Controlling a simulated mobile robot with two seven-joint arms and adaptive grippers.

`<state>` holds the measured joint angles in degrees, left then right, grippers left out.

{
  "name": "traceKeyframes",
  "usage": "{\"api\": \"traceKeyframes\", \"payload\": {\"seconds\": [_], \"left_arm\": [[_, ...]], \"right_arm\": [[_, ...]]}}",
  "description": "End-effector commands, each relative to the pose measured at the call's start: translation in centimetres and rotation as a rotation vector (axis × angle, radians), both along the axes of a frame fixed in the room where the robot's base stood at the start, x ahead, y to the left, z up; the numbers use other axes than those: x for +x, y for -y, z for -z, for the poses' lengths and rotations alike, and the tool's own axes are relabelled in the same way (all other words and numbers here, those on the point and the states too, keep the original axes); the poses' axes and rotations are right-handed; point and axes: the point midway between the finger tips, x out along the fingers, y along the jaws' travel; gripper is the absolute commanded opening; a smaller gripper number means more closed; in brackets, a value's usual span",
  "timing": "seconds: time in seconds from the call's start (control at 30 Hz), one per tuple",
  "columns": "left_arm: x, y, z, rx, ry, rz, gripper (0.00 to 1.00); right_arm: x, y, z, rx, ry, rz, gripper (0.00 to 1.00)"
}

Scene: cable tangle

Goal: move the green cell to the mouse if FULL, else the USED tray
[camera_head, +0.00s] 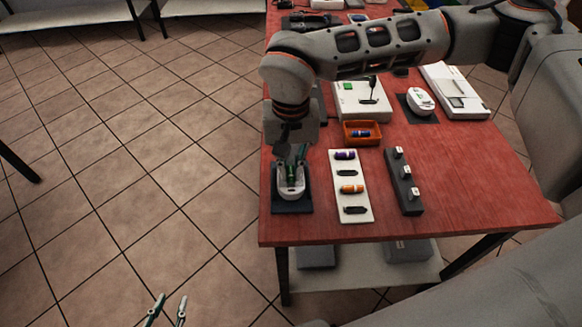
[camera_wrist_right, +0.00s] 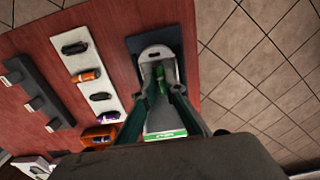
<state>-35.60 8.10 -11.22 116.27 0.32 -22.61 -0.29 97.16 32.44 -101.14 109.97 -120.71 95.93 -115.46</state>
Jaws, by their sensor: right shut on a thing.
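My right gripper (camera_head: 293,160) points down over a white rounded device (camera_head: 291,192) on a dark mat at the table's left edge. In the right wrist view its fingers (camera_wrist_right: 162,88) are shut on the green cell (camera_wrist_right: 161,76), low over the device (camera_wrist_right: 157,51); whether the cell touches it I cannot tell. A green strip with unreadable lettering (camera_wrist_right: 165,134) shows between the finger bases. A white mouse-like object (camera_head: 421,100) sits on another dark mat farther back. My left gripper (camera_head: 166,311) is open and empty over the floor.
A white rack (camera_head: 359,201) holds purple and orange cells and dark pieces. A dark block (camera_head: 407,190) with white-topped pieces stands to its right. A white box with a green square (camera_head: 347,88) is behind the tray. The table's front right is clear.

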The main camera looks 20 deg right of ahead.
Motion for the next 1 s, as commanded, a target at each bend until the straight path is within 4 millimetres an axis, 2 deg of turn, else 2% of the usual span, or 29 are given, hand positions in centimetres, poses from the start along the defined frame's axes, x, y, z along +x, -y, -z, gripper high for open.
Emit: {"api": "traceKeyframes", "payload": {"seconds": [0.47,1.0], "left_arm": [[-0.9,0.1,0.5,0.001,-0.018,0.001,0.30],[0.2,0.2,-0.2,-0.002,0.004,0.002,0.30]], "right_arm": [[0.0,0.0,0.0,0.000,0.000,0.000,0.00],[0.0,0.0,0.5,0.000,0.000,0.000,0.00]]}}
